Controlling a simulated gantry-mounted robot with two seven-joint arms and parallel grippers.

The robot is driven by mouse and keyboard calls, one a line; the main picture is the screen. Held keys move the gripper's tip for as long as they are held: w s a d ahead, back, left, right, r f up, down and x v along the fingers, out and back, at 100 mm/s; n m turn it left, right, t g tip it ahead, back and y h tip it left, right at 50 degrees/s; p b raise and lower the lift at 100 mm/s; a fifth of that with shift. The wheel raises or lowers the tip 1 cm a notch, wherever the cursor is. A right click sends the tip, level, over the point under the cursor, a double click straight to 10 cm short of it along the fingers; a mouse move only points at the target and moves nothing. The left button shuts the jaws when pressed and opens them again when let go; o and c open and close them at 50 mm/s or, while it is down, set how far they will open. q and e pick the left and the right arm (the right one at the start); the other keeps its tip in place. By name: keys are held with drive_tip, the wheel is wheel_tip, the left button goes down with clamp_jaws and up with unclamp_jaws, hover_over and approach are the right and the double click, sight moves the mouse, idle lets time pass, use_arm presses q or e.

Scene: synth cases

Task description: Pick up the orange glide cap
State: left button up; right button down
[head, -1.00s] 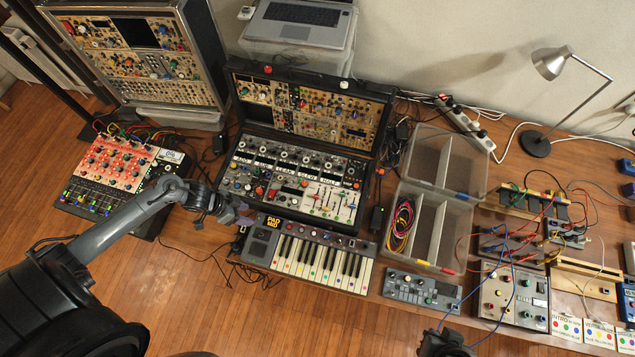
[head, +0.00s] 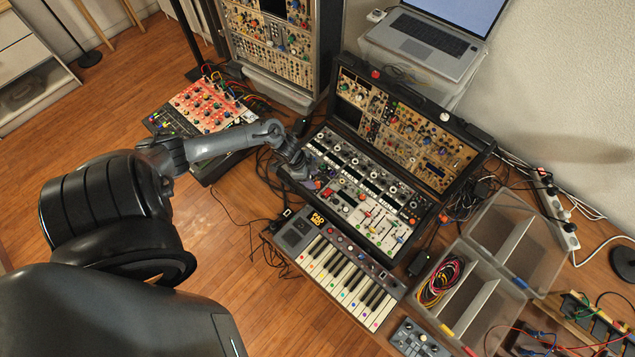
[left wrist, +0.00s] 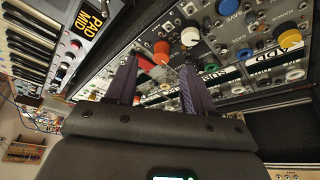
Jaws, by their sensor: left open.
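An orange round cap (left wrist: 162,50) shows in the left wrist view on the panel of the synth case, just beyond my fingertips and beside a white knob (left wrist: 190,37). A red piece (left wrist: 151,67) lies in front of it, between my fingers. My left gripper (left wrist: 158,63) is open, with one finger on each side of the red piece. In the head view my left gripper (head: 310,182) is at the lower left edge of the open synth case (head: 400,190). There the orange cap is too small to tell apart. My right gripper is out of view.
A small keyboard (head: 335,268) lies in front of the case. A red-faced synth (head: 205,105) stands to the left, and a clear divided bin (head: 470,310) with cables stands to the right. A laptop (head: 430,42) sits behind. Blue (left wrist: 229,6) and yellow (left wrist: 284,32) knobs are nearby.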

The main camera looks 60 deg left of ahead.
sight(317, 183)
use_arm(q)
drive_tip(key=shift+x, duration=2.15)
drive_tip(key=shift+c, duration=0.3)
clamp_jaws()
